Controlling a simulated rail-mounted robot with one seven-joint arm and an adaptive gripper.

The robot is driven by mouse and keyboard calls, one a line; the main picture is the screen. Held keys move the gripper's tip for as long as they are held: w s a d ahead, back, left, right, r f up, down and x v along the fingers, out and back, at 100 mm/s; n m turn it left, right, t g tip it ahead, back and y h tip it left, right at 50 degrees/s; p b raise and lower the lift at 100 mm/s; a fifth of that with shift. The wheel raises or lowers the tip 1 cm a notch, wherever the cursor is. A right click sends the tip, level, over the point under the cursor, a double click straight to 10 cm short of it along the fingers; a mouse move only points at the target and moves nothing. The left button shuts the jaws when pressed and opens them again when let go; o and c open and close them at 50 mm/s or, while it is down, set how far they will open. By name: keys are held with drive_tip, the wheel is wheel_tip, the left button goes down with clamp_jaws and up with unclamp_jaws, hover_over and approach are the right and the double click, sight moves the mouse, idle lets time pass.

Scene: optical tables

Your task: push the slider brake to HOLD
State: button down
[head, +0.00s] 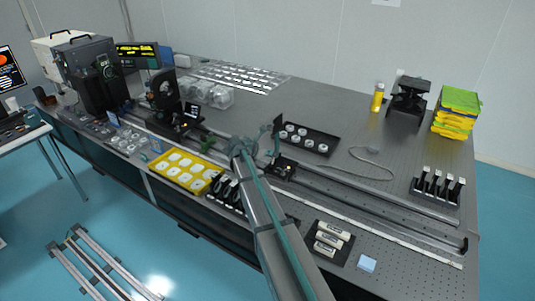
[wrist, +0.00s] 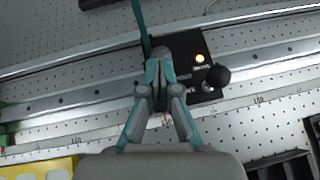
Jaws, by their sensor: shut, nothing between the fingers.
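The slider (wrist: 185,45) is a black carriage on the long metal rail (wrist: 70,98). In the wrist view its top carries a glowing amber-white lamp (wrist: 199,58) and a round black knob (wrist: 219,75), with small labels too blurred to read. In the head view the slider (head: 285,169) sits on the rail just right of my arm's end. My gripper (wrist: 162,52) is shut and empty. Its fingertips overlap the slider's left part in the wrist view, left of the knob; whether they touch it cannot be told. The brake's setting is not readable.
A black tray of round parts (head: 333,150) lies behind the rail. A yellow tray (head: 160,176) is left of my arm. A block holder (head: 347,235) and a light-blue block (head: 367,264) are at front right. The rail runs clear to the right.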

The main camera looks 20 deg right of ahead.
drive_tip(key=shift+r, duration=0.1)
drive_tip(key=shift+r+p, duration=0.65)
drive_tip(key=shift+r, duration=0.1)
drive_tip(key=v, duration=1.2)
